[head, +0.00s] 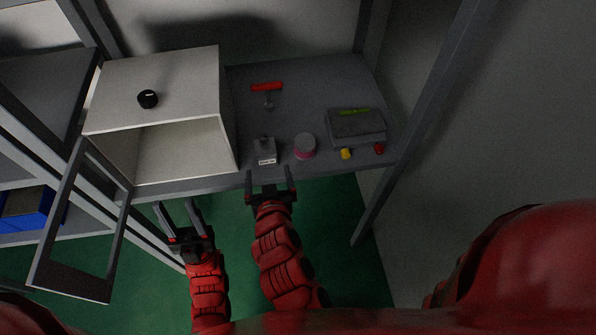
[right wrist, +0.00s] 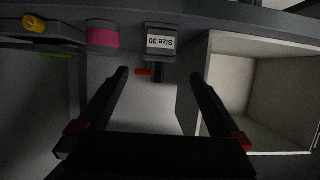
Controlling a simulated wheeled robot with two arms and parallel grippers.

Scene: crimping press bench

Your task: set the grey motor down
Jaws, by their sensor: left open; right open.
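A small grey block with a white "Size 30" label (head: 264,152) stands near the bench's front edge; it may be the grey motor, but I cannot be sure. In the right wrist view the labelled block (right wrist: 161,41) appears inverted, ahead of the fingertips. My right gripper (head: 268,173) is open and empty, just in front of the block, with its fingers apart from it. It also shows in the right wrist view (right wrist: 159,75). My left gripper (head: 176,205) is open and empty, lower left, in front of the white box.
An open-fronted white box (head: 160,80) with a black knob (head: 148,99) stands left; its framed door (head: 72,225) hangs open. A pink-and-grey cylinder (head: 305,148) sits right of the block, a red-handled tool (head: 267,88) behind. A grey device (head: 357,128) with yellow and red knobs stands right.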

